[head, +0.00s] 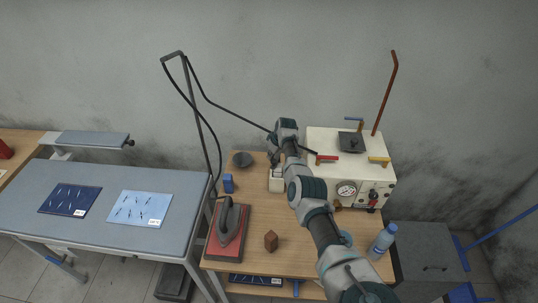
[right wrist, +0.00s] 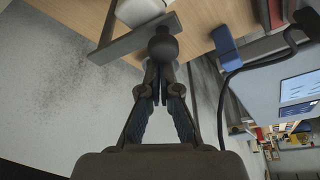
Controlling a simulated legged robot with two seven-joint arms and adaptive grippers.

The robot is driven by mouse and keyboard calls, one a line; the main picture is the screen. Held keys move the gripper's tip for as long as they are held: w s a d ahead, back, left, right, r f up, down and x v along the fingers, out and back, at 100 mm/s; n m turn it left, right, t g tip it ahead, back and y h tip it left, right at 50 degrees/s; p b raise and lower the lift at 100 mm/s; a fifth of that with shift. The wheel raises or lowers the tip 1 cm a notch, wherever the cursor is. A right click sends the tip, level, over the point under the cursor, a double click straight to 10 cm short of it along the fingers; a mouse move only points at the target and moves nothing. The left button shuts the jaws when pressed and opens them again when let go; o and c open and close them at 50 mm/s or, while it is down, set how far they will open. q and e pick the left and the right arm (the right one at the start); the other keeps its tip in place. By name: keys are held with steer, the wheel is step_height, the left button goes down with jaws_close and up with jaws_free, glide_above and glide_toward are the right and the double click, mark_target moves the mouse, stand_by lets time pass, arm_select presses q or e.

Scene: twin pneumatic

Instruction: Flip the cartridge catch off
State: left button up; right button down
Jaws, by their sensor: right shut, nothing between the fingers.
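My right gripper (head: 275,160) reaches over the wooden bench, left of the white machine, at a small pale block-like unit (head: 277,183). In the right wrist view my right gripper (right wrist: 160,70) is shut and empty. Its fingertips are at a dark ball knob (right wrist: 163,45) by a flat grey bar (right wrist: 135,38); I cannot tell whether they touch. A white rounded part (right wrist: 140,10) shows behind the bar. The bar and knob may be the cartridge catch; no label shows it. In the head view my arm partly hides this spot. My left gripper is not in view.
The white machine (head: 328,173) has a gauge and red and yellow pieces on top. A dark cable hangs from a pole nearby.

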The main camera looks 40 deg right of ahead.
steer(key=shift+s+d+n+y, duration=0.25)
steer(key=shift+s+n+y, duration=0.05)
steer(key=shift+n, duration=0.3)
steer(key=shift+s, duration=0.1)
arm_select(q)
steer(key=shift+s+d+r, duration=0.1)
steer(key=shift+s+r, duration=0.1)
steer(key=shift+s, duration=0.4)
arm_select(e)
steer(key=shift+s, duration=0.15)
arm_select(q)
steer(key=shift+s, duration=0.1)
arm_select(e)
steer(key=shift+s, duration=0.1)
steer(key=shift+s+d, duration=0.1)
steer(key=shift+d, duration=0.1)
